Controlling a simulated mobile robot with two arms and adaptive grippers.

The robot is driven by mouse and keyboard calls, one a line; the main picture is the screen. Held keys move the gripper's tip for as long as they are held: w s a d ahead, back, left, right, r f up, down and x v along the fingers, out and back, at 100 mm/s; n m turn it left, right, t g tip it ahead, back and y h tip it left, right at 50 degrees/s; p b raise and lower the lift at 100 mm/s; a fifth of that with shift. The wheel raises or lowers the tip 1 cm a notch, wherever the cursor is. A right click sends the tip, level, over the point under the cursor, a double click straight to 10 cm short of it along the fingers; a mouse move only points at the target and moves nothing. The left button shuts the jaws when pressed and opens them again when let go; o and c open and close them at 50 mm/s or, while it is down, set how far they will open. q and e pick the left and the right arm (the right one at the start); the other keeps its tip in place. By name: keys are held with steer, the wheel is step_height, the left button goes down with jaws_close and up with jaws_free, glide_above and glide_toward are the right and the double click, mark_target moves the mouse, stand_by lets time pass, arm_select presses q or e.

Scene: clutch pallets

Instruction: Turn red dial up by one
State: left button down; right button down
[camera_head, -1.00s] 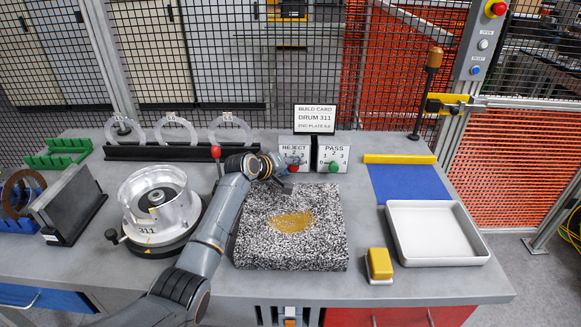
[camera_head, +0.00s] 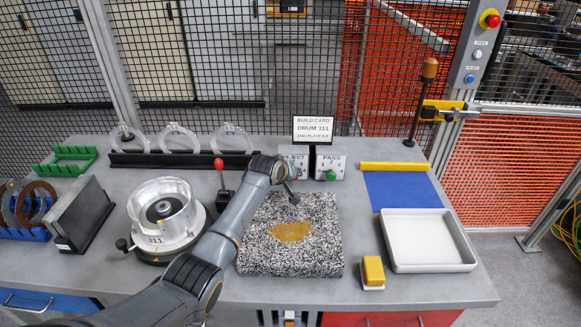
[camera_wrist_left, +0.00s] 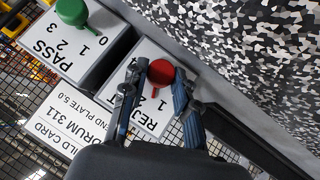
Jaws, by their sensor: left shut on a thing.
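The red dial (camera_wrist_left: 160,72) sits on the front of the white REJECT box (camera_wrist_left: 135,110) in the left wrist view, where the lettering appears upside down. My left gripper (camera_wrist_left: 158,78) has one finger on each side of the dial and is shut on it. Its fingers cover part of the scale, so I cannot tell which number the dial points at. In the head view my left gripper (camera_head: 291,188) is in front of the REJECT box (camera_head: 294,152) and hides the red dial. My right gripper is not in view.
The PASS box (camera_head: 330,159) with its green dial (camera_head: 331,175) stands just right. The build card (camera_head: 313,129) stands behind both. A speckled block (camera_head: 320,255) lies below my arm. The red-knobbed lever (camera_head: 219,164) and drum (camera_head: 160,210) are to the left.

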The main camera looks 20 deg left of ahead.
arm_select(q)
steer(key=shift+d+r+m+y+p, duration=0.15)
steer(key=shift+m+y+p, duration=0.15)
steer(key=shift+y, duration=0.3)
steer(key=shift+d+m+g+y, duration=0.1)
steer(key=shift+m+g+y, duration=0.5)
steer(key=shift+y, duration=0.4)
steer(key=c, duration=1)
jaws_free()
steer(key=v, duration=1.1)
steer(key=shift+s+d+r, duration=0.15)
steer(key=shift+s+r, duration=0.1)
steer(key=shift+s, duration=0.1)
